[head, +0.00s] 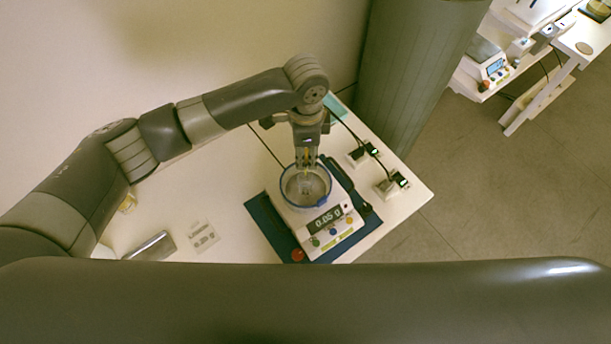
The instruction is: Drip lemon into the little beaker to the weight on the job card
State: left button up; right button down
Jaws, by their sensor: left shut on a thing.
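The beaker (296,199), clear with a blue rim, stands on a white scale (345,236). The scale's display appears to read 0.05 g. My left gripper (307,160) points down just above the beaker's mouth. It is shut on a slim thing with yellow on it, seemingly a dropper (307,154). The fingers hide most of it, and I cannot tell whether a drop hangs from it. A small printed card (203,237) lies on the table to the left; its text is too small to read. My right gripper is not in view.
The scale is on a dark blue mat (264,222) on the white table (225,190). A grey metallic object (150,246) lies near the front left. A small yellowish item (128,203) is partly behind my arm. Two small devices (388,187) with cables stand at right, near a grey-green column (412,70).

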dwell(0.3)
pick_arm(q)
notch_tip(320, 180, up, 3)
jog(key=p, duration=0.2)
jog(key=shift+f+p, duration=0.2)
jog(key=shift+p, duration=0.1)
jog(key=shift+r, duration=0.75)
dwell(0.5)
